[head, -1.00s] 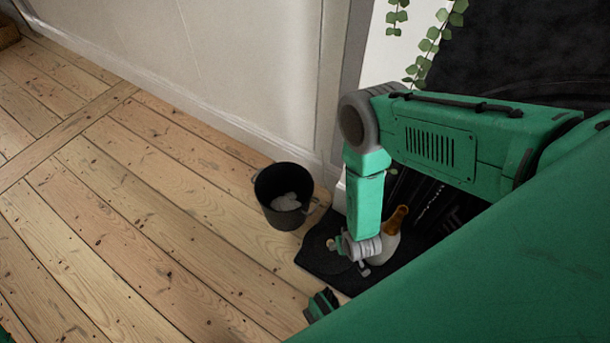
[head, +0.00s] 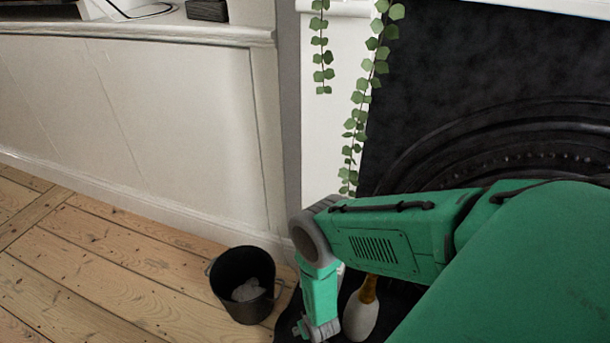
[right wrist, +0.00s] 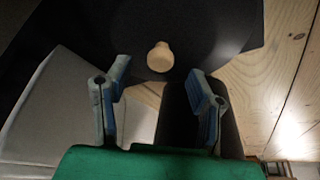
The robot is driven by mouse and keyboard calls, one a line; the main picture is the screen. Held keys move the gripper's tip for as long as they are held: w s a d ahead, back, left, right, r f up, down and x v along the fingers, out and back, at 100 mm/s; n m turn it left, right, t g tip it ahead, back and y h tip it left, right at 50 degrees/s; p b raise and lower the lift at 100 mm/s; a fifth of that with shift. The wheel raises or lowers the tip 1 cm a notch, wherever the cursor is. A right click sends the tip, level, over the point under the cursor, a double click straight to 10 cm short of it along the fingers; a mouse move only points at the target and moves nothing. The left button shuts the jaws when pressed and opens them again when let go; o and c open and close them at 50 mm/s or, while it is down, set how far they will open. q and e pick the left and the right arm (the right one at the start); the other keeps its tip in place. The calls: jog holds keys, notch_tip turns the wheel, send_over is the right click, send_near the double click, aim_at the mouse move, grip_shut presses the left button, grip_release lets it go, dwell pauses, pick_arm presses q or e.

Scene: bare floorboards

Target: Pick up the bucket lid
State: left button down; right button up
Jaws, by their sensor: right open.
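In the right wrist view, a pale round wooden knob (right wrist: 160,57) stands on a dark surface that looks like the bucket lid (right wrist: 205,40). The lid's outline is hard to tell from the dark slab around it. My right gripper (right wrist: 158,74) is open, its two blue-grey fingers apart and empty. The knob lies just beyond the fingertips, roughly centred between them. In the head view, the black bucket (head: 246,312) stands upright on the floorboards, uncovered, with whitish lumps inside. My right wrist shows at the bottom edge there; its fingers and the lid are out of sight. My left gripper is not in view.
A pale bottle with an orange-brown neck (head: 362,312) stands on the dark slab, close to my right forearm. A black fireplace (head: 450,100) and trailing leaves (head: 350,130) are behind. A white panelled wall (head: 140,120) bounds the back left. Floorboards left of the bucket are clear.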

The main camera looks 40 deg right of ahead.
jog(key=b+x, duration=0.1)
jog(key=x, duration=0.2)
jog(key=shift+s+f, duration=0.1)
jog(key=shift+s, duration=0.05)
grip_shut()
